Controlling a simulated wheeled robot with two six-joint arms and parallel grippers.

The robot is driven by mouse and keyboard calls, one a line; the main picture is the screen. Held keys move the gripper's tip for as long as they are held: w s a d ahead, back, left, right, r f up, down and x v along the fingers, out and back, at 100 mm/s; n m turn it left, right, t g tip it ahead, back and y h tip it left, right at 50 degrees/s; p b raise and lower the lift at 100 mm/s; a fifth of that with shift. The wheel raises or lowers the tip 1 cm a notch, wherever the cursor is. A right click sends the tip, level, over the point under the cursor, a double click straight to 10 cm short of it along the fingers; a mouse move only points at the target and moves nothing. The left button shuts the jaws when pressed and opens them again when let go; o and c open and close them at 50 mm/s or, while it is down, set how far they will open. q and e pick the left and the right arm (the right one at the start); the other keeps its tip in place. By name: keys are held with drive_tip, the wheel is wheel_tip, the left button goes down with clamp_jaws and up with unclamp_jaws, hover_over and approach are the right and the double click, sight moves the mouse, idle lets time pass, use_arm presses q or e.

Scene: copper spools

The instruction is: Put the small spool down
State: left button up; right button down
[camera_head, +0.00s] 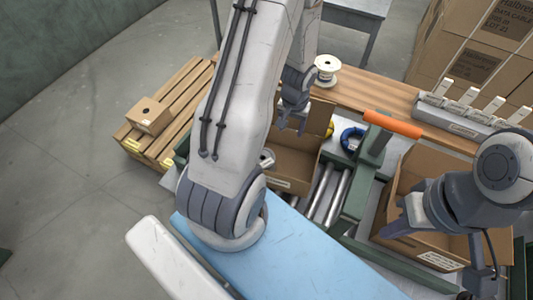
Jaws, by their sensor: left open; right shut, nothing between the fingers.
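A white-flanged spool (326,66) stands upright on the wooden shelf, just right of my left gripper. I cannot tell whether it is the small one. My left gripper (291,124) points down, open, above an open cardboard box (293,163); nothing shows between its fingers. A small whitish object (266,158) shows at the left of that box, partly hidden by my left arm; I cannot tell if it is a spool. My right gripper (390,222) is shut and empty over a second open cardboard box (430,172) at the right.
An orange handle (392,124) on a green post stands between the boxes, near metal rollers (327,193). A blue ring (351,139) lies behind. A grey rack (465,122) with white uprights is at right. A closed small box (148,115) sits on a pallet at left.

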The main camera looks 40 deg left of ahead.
sight(271, 158)
use_arm(q)
drive_tip(key=s+a+f, duration=0.1)
drive_tip(key=f, duration=0.3)
drive_tip(key=a+f+n, duration=0.1)
drive_tip(key=a+f, duration=0.1)
drive_tip(key=f, duration=0.2)
drive_tip(key=s+a+f+n+g, duration=0.1)
drive_tip(key=a+f, duration=0.1)
drive_tip(key=f, duration=0.3)
drive_tip(key=shift+s+h, duration=0.3)
drive_tip(key=shift+s, duration=0.05)
wheel_tip(271, 158, down, 5)
drive_tip(key=b, duration=0.5)
drive_tip(key=f+b, duration=0.2)
drive_tip(key=b, duration=0.1)
drive_tip(key=f+b, duration=0.3)
drive_tip(key=shift+s+f, duration=0.2)
drive_tip(key=shift+f, duration=0.15)
drive_tip(key=shift+r, duration=0.1)
clamp_jaws()
